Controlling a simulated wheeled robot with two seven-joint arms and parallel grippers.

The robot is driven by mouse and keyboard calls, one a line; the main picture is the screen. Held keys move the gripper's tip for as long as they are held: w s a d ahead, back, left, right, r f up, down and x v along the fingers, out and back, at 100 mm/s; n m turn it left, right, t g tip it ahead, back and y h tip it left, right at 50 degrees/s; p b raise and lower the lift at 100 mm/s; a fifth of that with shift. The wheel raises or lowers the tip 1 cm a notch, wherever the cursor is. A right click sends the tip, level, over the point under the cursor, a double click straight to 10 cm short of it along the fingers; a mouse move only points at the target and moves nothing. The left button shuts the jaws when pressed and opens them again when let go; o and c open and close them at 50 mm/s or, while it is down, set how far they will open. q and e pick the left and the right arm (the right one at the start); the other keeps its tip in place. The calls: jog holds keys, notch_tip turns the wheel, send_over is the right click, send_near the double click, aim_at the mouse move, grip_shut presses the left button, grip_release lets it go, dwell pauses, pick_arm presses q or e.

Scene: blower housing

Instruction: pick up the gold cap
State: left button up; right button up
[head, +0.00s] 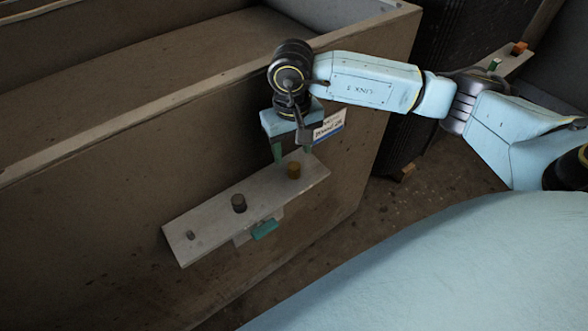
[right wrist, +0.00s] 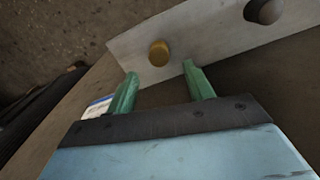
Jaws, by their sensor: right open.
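The gold cap (head: 294,170) stands on the right end of a grey ledge (head: 208,222) fixed to the side of a large brown housing. My right gripper (head: 291,155) is open just above and behind the cap, with its green fingertips pointing down. In the right wrist view the gold cap (right wrist: 159,53) lies ahead of the gap between the open green fingers (right wrist: 160,84), apart from both. Nothing is between the fingers. My left gripper is not in view.
A white label (head: 329,126) is on the housing wall beside my right gripper. Floor lies open below.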

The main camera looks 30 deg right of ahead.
aim_at(294, 165)
jog(key=f, duration=0.2)
jog(key=s+f, duration=0.1)
jog(key=f, duration=0.1)
jog(key=shift+f+b, duration=0.15)
jog(key=shift+b, duration=0.25)
jog(key=shift+w+f, duration=0.15)
jog(key=shift+f, duration=0.45)
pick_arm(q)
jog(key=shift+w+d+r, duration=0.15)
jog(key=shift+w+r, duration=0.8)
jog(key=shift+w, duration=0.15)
pick_arm(e)
jog(key=c, duration=1)
